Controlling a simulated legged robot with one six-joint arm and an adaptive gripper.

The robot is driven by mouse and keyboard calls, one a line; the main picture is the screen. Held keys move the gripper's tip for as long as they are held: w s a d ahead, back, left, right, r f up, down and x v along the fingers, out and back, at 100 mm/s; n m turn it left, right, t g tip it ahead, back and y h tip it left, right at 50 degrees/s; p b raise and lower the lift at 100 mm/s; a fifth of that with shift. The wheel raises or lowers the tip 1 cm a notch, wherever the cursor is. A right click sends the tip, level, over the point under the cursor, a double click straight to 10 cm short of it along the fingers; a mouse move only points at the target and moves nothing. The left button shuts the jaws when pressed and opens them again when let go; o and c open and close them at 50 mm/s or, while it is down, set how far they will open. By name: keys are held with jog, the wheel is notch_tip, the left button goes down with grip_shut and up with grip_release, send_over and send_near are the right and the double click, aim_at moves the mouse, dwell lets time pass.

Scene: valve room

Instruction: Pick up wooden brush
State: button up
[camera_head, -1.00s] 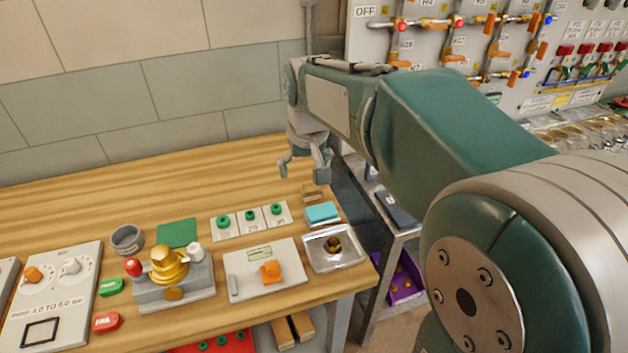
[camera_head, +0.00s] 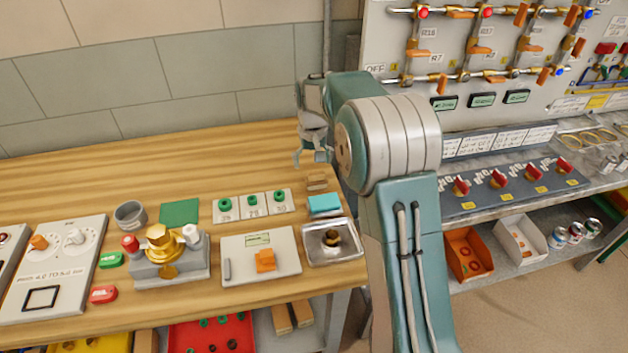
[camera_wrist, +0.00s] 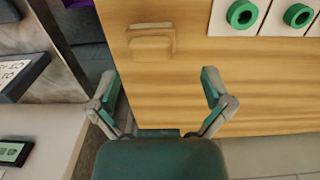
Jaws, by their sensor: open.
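The wooden brush (camera_head: 317,181) lies near the right end of the wooden table, just behind a turquoise block. It is small and close in colour to the tabletop. In the wrist view the brush (camera_wrist: 152,42) lies flat ahead of the fingers, near the table's edge. My gripper (camera_head: 313,157) is above the table, just behind the brush in the head view. In the wrist view my gripper (camera_wrist: 159,82) has its two fingers spread wide with nothing between them. The brush is not touched by the fingers.
The turquoise block (camera_head: 324,204) and a metal tray (camera_head: 333,241) sit in front of the brush. Green rings on white plates (camera_head: 252,206) lie to its left. A lower shelf unit (camera_head: 520,200) stands right of the table. The table's back left is clear.

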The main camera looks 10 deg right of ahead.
aim_at(317, 173)
jog(key=shift+d+f, duration=0.45)
jog(key=shift+f, duration=0.3)
jog(key=f, duration=0.4)
jog(key=shift+w+d+f, duration=0.15)
jog(key=shift+d+f, duration=0.1)
jog(key=shift+f, duration=0.05)
jog(key=shift+a+f, duration=0.2)
jog(key=shift+a, duration=0.1)
jog(key=shift+d, duration=0.2)
jog(key=c, duration=0.9)
